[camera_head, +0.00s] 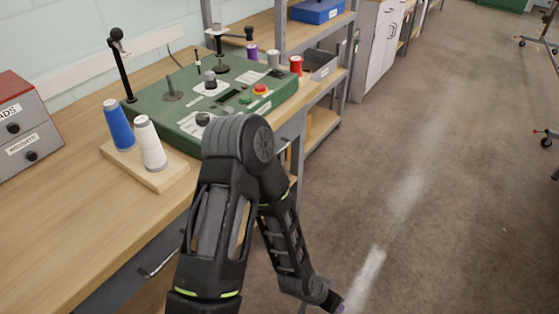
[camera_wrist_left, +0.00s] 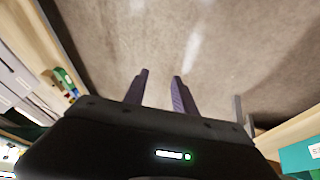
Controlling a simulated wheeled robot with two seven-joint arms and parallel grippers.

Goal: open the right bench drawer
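The wooden bench (camera_head: 60,215) runs along the left, with grey drawer fronts under its top. The right drawer's bar handle (camera_head: 284,147) shows just right of my raised arm, which hides much of that front. Another drawer handle (camera_head: 160,266) is at lower left. I cannot see either drawer standing open. My left gripper (camera_head: 339,308) is low over the floor, mostly cut off by the bottom edge and apart from the handles. In the left wrist view its two purple fingers (camera_wrist_left: 160,84) are spread, with only floor between them. My right gripper is not in view.
A green machine base (camera_head: 180,118) with posts and buttons sits on the bench. A wooden holder (camera_head: 170,178) carries blue and white spools. Shelving is behind; the floor (camera_head: 430,190) at right is open.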

